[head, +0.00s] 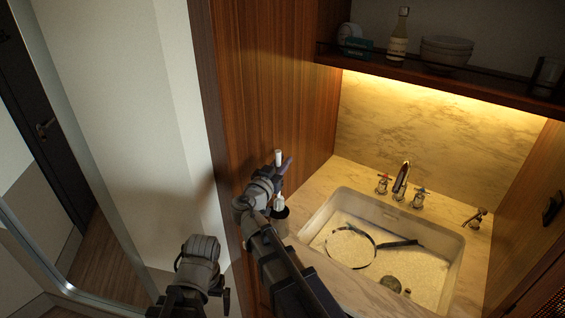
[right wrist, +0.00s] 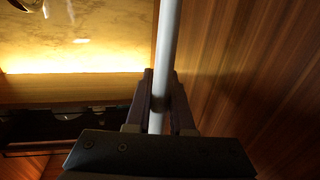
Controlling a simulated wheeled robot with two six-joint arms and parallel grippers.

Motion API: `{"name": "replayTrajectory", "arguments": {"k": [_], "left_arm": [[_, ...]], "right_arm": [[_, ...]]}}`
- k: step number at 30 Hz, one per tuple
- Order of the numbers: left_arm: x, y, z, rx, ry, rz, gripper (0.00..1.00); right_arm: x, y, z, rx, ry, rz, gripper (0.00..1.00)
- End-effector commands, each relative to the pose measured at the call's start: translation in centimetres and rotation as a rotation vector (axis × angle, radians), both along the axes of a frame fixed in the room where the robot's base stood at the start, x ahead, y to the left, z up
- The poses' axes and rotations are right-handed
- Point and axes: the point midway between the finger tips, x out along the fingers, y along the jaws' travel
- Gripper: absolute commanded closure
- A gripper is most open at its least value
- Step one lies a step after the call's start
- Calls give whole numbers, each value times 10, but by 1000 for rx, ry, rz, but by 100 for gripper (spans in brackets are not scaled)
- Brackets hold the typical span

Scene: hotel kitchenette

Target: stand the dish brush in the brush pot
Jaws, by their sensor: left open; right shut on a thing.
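The dish brush (head: 278,158) is white and upright beside the wood panel, left of the sink. My right gripper (head: 283,171) is shut on its handle, which also runs as a pale rod between the fingers in the right wrist view (right wrist: 167,45). The dark brush pot (head: 283,213) stands on the counter below the gripper, partly hidden by my right arm. The brush's lower white part shows at the pot's mouth; I cannot tell how far inside it is. My left gripper (head: 197,252) is open and empty, low in front of the pale wall.
A shelf above carries a bottle (head: 398,42) and bowls (head: 446,50). The wood panel (head: 262,90) stands close to the left of the brush.

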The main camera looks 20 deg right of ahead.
Motion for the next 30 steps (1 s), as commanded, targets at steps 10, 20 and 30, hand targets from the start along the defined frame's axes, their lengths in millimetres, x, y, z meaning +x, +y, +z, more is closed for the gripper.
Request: {"name": "replayTrajectory", "arguments": {"k": [10, 20, 30], "left_arm": [[0, 0, -31, 0, 0, 1, 0], [0, 0, -56, 0, 0, 0, 0], [0, 0, -65, 0, 0, 0, 0]], "right_arm": [[0, 0, -31, 0, 0, 0, 100], [0, 0, -56, 0, 0, 0, 100], [0, 0, -65, 0, 0, 0, 100]]}}
